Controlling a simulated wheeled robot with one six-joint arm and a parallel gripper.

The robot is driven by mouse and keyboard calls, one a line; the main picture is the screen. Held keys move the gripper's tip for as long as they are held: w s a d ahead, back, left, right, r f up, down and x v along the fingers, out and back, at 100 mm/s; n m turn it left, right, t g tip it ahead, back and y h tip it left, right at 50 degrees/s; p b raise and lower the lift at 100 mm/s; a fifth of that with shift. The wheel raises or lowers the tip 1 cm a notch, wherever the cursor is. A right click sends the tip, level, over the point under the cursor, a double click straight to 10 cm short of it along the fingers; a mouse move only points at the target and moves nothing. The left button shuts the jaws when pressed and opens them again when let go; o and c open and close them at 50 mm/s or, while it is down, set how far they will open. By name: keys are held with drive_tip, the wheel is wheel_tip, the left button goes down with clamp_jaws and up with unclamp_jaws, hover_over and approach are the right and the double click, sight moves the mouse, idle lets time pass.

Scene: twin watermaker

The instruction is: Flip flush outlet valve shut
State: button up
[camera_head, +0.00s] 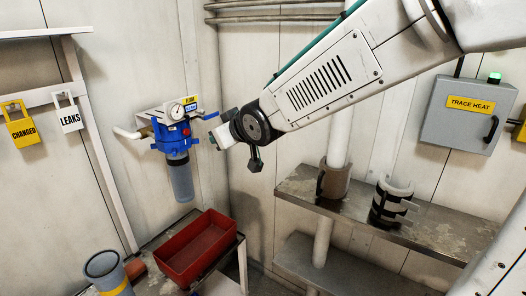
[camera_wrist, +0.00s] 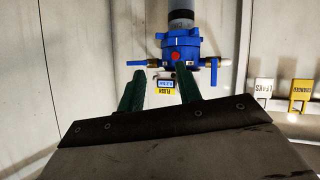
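A blue filter head (camera_head: 172,131) with a round gauge (camera_head: 176,110) and a grey bowl (camera_head: 180,180) is mounted at the wall. It shows upside down in the wrist view (camera_wrist: 182,50). A blue lever (camera_head: 211,116) sticks out on its right in the head view; in the wrist view a lever lies level at left (camera_wrist: 137,63) and another hangs across the pipe at right (camera_wrist: 214,72). A yellow-and-blue flush tag (camera_wrist: 163,90) shows between my fingers. My gripper (camera_wrist: 160,70) is open and empty, before the filter head; contact with a lever cannot be told.
A red bin (camera_head: 205,250) sits on a low bench below the filter. Yellow and white tags (camera_head: 70,118) hang on a rack at left. A metal shelf (camera_head: 400,232) with pipe clamps and a grey trace heat box (camera_head: 468,115) are at right.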

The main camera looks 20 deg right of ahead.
drive_tip(key=s+d+f+m+g+h, duration=0.1)
drive_tip(key=s+d+m+g+h, duration=0.1)
drive_tip(key=s+d, duration=0.4)
drive_tip(key=shift+s+d+f+g+h, duration=0.35)
drive_tip(key=shift+s+g, duration=0.25)
drive_tip(key=shift+s, duration=0.9)
drive_tip(key=s+d+f+m+g, duration=0.1)
drive_tip(key=s+d+g, duration=0.1)
drive_tip(key=s, duration=1)
drive_tip(key=s+d+f+m+g, duration=0.2)
drive_tip(key=s+g, duration=0.3)
drive_tip(key=s, duration=0.7)
drive_tip(key=shift+s+d+g, duration=0.2)
drive_tip(key=shift+d+g, duration=0.1)
drive_tip(key=shift+d, duration=0.1)
